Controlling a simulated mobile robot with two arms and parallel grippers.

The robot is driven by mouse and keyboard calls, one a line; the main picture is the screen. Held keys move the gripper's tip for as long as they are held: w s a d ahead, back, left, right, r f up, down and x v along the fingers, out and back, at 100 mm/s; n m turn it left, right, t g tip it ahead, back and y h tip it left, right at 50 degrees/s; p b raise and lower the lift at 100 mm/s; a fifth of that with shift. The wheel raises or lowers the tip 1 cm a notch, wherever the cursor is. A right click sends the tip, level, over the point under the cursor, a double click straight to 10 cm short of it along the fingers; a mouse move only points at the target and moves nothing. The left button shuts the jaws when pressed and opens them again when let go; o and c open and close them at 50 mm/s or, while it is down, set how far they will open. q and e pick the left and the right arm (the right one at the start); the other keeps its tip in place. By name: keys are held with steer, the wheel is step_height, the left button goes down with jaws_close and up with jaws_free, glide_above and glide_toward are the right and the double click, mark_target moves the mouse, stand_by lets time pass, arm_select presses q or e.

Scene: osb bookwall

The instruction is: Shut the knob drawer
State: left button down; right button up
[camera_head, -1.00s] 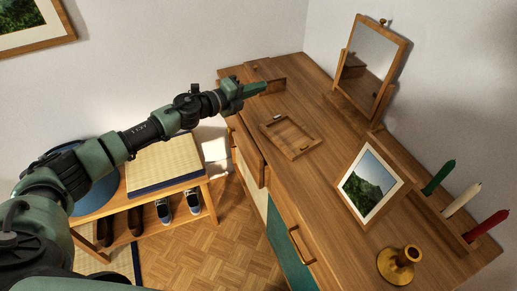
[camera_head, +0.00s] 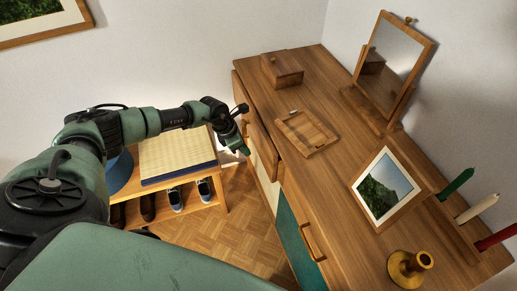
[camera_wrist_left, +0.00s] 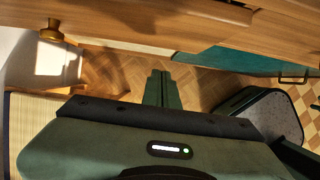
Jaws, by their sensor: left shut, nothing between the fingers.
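The wooden dresser (camera_head: 335,190) runs along the right wall. A drawer (camera_head: 262,150) stands out a little from its front, near the far end; its knob is hidden in the head view. In the left wrist view a brass knob (camera_wrist_left: 51,32) shows at the upper left, on the dresser's wooden front. My left gripper (camera_head: 245,150) points down in front of the dresser, close beside the drawer; I cannot tell if it touches. In the left wrist view its fingers (camera_wrist_left: 161,76) are shut and empty, apart from the knob. My right gripper is out of view.
On the dresser top are a wooden box (camera_head: 283,69), a tray (camera_head: 306,133), a mirror (camera_head: 394,62), a picture frame (camera_head: 385,188), a brass candlestick (camera_head: 408,267) and candles. A shoe bench (camera_head: 173,183) stands left of the gripper. Parquet floor (camera_head: 240,225) is clear between.

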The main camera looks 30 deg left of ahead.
mark_target(270, 146)
arm_select(q)
steer(key=w+d+f, duration=0.1)
steer(key=w, duration=0.1)
steer(key=w+d+f, duration=0.1)
steer(key=d, duration=0.1)
steer(key=shift+w+d+f, duration=0.15)
steer(key=shift+w, duration=0.2)
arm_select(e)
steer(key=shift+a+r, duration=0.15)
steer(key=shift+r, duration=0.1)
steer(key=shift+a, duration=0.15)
arm_select(q)
steer(key=shift+w+d+f, duration=0.1)
steer(key=shift+w+d, duration=0.1)
steer(key=w+d+b, duration=0.2)
steer(key=w, duration=0.1)
steer(key=shift+d+r, duration=0.2)
steer(key=shift+d, duration=0.1)
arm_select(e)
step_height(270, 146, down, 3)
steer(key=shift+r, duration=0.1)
